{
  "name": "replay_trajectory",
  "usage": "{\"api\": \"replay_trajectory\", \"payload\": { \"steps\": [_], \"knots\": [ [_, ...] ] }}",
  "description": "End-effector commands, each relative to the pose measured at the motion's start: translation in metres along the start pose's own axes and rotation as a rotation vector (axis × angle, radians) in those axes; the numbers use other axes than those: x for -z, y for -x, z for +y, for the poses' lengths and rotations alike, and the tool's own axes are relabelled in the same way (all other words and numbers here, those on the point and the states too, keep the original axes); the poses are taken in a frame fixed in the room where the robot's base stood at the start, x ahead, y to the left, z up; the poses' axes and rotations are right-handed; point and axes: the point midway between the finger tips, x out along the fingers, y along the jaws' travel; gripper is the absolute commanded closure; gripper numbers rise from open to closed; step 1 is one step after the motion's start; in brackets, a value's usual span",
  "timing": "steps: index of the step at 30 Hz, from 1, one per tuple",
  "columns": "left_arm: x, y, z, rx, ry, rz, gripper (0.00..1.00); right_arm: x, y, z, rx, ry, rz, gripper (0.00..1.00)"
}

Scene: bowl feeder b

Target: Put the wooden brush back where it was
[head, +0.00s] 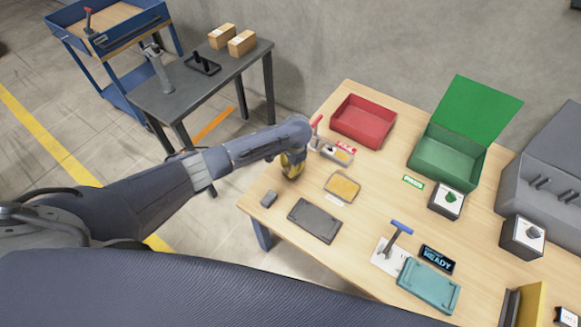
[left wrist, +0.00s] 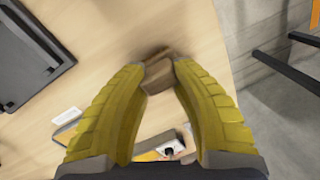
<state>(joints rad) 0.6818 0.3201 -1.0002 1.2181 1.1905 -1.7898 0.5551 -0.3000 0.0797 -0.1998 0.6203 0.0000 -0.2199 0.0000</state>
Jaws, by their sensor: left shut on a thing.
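My left gripper (head: 292,165) is over the left part of the wooden table, its yellow fingers pointing down. In the left wrist view its fingertips (left wrist: 159,80) are closed around a brown wooden piece, the wooden brush (left wrist: 157,85), above the bare tabletop. Much of the brush is hidden by the fingers, and I cannot make out its bristles. In the head view the brush is hidden by the gripper. I cannot tell how high it is above the table. My right gripper is not in view.
Near the gripper are a small grey block (head: 270,198), a dark flat tray (head: 315,220), and a yellow-filled tray (head: 342,187). A red bin (head: 363,121) and open green box (head: 447,160) stand behind. The table's left edge is close. Bare wood lies between these things.

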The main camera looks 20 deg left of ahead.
Motion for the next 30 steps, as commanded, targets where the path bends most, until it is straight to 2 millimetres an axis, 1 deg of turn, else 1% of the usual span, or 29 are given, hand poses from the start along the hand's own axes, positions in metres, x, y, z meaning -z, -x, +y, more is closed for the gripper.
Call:
{"api": "replay_trajectory", "payload": {
  "steps": [2, 3, 6, 8, 16, 20, 23, 30],
  "knots": [
    [0.0, -0.002, 0.001, -0.001, 0.001, 0.0, 1.0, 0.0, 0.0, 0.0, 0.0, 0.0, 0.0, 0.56],
    [0.0, -0.002, 0.0, -0.001, 0.001, 0.0, 0.66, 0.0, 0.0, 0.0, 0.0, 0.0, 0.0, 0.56],
    [0.0, -0.002, 0.0, -0.001, 0.001, 0.0, 0.55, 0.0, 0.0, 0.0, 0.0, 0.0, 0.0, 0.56],
    [0.0, -0.002, 0.0, -0.001, 0.001, 0.0, 0.49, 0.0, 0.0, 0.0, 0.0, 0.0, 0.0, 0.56],
    [0.0, 0.0, 0.0, 0.0, 0.0, 0.0, 0.49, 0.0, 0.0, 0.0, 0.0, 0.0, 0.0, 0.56],
    [0.001, 0.009, 0.0, 0.0, 0.001, 0.002, 0.49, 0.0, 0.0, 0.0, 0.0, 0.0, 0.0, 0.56],
    [0.001, 0.023, 0.0, 0.001, -0.001, 0.003, 0.49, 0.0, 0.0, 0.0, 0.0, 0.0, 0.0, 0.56],
    [0.001, 0.066, -0.001, 0.001, -0.002, 0.004, 0.49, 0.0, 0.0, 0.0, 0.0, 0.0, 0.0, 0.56]
  ]
}}
